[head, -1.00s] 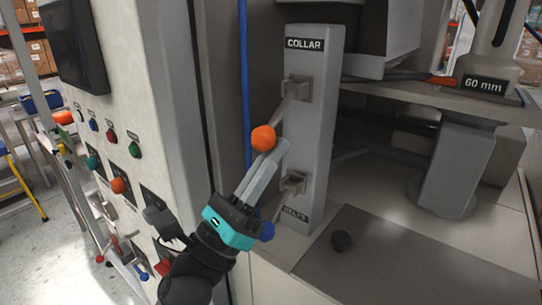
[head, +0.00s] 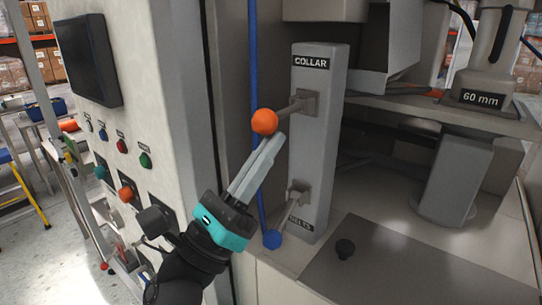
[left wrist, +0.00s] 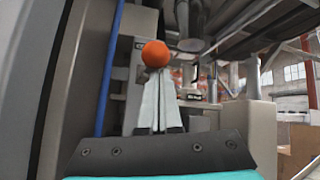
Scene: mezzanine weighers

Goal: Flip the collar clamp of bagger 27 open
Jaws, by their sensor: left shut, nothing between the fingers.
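The collar clamp is a lever with an orange ball knob (head: 265,121) on a grey post (head: 321,150) under the label COLLAR (head: 311,62). Its rod points left and slightly down from its bracket (head: 307,102). My left gripper (head: 275,140) is shut and empty, its fingertips just below the knob and touching or nearly touching it. In the left wrist view the orange knob (left wrist: 155,54) sits at the tips of the shut fingers (left wrist: 158,80). My right gripper is not in view.
Below is the BELTS lever with a blue knob (head: 272,239). A control panel with buttons and a screen (head: 87,61) stands at the left. A blue vertical pipe (head: 254,90) runs behind the knob.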

